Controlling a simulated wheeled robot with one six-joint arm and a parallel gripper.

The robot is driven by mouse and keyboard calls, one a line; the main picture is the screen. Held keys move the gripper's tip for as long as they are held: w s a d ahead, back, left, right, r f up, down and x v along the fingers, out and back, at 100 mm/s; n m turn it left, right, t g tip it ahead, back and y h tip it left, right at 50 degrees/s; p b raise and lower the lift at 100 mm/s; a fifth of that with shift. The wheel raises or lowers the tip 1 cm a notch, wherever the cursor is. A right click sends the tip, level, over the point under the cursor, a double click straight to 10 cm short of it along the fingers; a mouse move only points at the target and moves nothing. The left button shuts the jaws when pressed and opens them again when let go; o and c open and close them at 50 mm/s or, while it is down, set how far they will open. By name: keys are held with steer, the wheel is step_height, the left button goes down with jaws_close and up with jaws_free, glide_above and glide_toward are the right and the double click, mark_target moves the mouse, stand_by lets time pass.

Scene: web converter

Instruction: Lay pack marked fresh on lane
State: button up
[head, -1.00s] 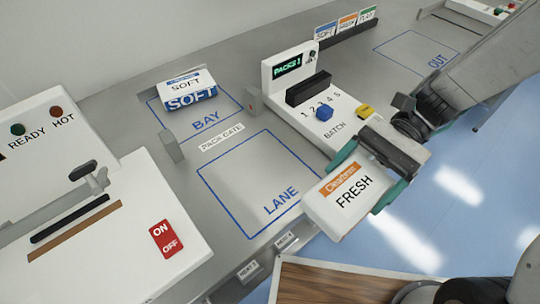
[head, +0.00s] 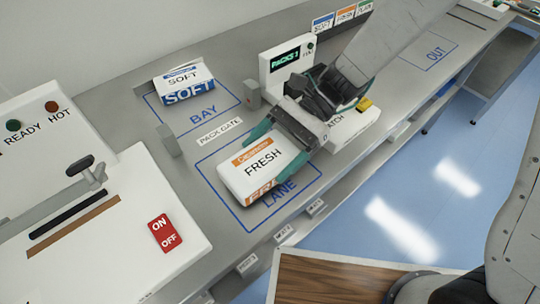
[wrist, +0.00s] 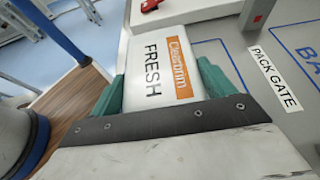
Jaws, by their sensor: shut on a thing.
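The white and orange pack marked FRESH (head: 256,168) is over the blue-outlined LANE square (head: 313,174) in the head view. My gripper (head: 268,164) is shut on the pack, with a teal finger on each side of it. In the wrist view the pack (wrist: 160,70) sits between the teal fingers, its FRESH label facing up. I cannot tell whether its underside touches the lane. The pack covers much of the lane's left and middle part.
A SOFT pack (head: 188,84) stands in the BAY square behind the lane. Two grey gate posts (head: 169,141) flank the PACK GATE label (head: 219,131). The batch counter (head: 283,57) is behind my gripper. A white machine (head: 110,225) with an ON/OFF switch is at left.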

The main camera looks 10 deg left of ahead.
steer(key=shift+f, duration=1)
steer(key=o, duration=1.1)
steer(key=shift+f, duration=0.15)
steer(key=shift+w, duration=0.1)
steer(key=shift+w+d+r, duration=0.15)
steer(key=shift+d+r, duration=0.05)
steer(key=shift+r, duration=0.05)
steer(key=v, duration=1.1)
steer(key=shift+w+d+r, duration=0.15)
steer(key=shift+d, duration=0.05)
